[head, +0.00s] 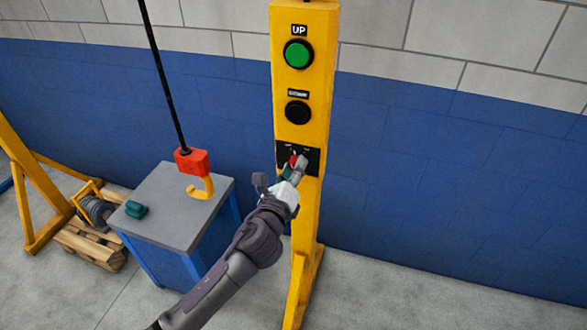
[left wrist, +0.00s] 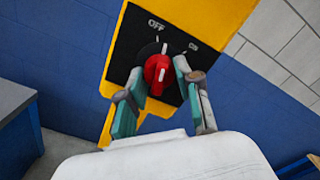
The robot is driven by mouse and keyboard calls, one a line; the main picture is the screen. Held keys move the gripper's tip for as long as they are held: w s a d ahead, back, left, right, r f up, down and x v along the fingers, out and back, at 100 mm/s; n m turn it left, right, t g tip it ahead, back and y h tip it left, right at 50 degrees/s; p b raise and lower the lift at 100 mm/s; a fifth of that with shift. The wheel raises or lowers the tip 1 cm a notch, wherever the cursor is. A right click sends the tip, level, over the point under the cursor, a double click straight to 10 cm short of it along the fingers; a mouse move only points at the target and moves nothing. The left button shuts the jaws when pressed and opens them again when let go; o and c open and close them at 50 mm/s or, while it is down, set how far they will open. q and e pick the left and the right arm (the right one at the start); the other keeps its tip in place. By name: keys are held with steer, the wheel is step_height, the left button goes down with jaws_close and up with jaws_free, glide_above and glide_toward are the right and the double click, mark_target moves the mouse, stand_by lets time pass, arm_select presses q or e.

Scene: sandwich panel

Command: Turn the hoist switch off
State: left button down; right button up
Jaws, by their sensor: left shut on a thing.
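The hoist switch is a red rotary knob (left wrist: 158,70) with a white stripe on a black plate (left wrist: 128,45), marked OFF at upper left and ON at right in the left wrist view. The stripe points up the picture, roughly between the two labels; its exact setting is hard to tell. In the head view the plate (head: 314,158) is on the yellow post, below the buttons. My left gripper (head: 297,166) is at the plate and partly hides the knob. Its fingers (left wrist: 159,78) are on either side of the knob, shut on it. My right gripper is not in view.
The yellow post (head: 307,115) carries a green UP button (head: 298,54) and a black button (head: 298,112). A red hoist block with a yellow hook (head: 192,162) hangs over a grey-topped blue cabinet (head: 175,215). A winch (head: 96,210) stands on a pallet at left.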

arm_select(q)
steer(key=shift+n, duration=1.6)
steer(key=c, duration=0.8)
jaws_free()
steer(key=shift+v, duration=6)
